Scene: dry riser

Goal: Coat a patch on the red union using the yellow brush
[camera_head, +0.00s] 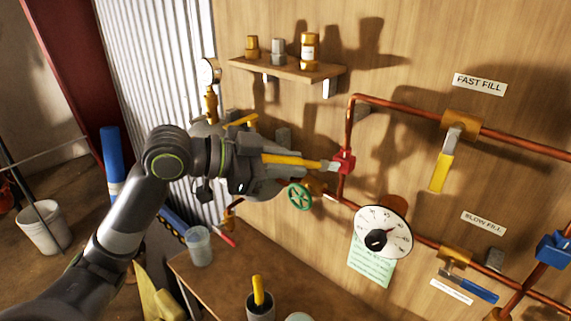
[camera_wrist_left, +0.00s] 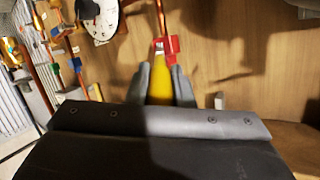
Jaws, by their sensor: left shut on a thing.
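The yellow brush (camera_head: 290,160) is held in my left gripper (camera_head: 268,172), which is shut on its handle. The brush points right, with its pale tip at the red union (camera_head: 344,161) on the vertical copper pipe. In the left wrist view the yellow handle (camera_wrist_left: 160,85) lies between the two fingers (camera_wrist_left: 161,88), and the brush's tip overlaps the red union (camera_wrist_left: 172,46). I cannot tell whether the bristles touch it. My right gripper is not in view.
A green handwheel (camera_head: 299,196) sits just below my left gripper. A round dial (camera_head: 382,231) is lower right. A shelf (camera_head: 285,68) with small bottles is above. The bench (camera_head: 215,270) below holds a clear cup (camera_head: 199,245) and a dark pot (camera_head: 260,308) with a yellow handle.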

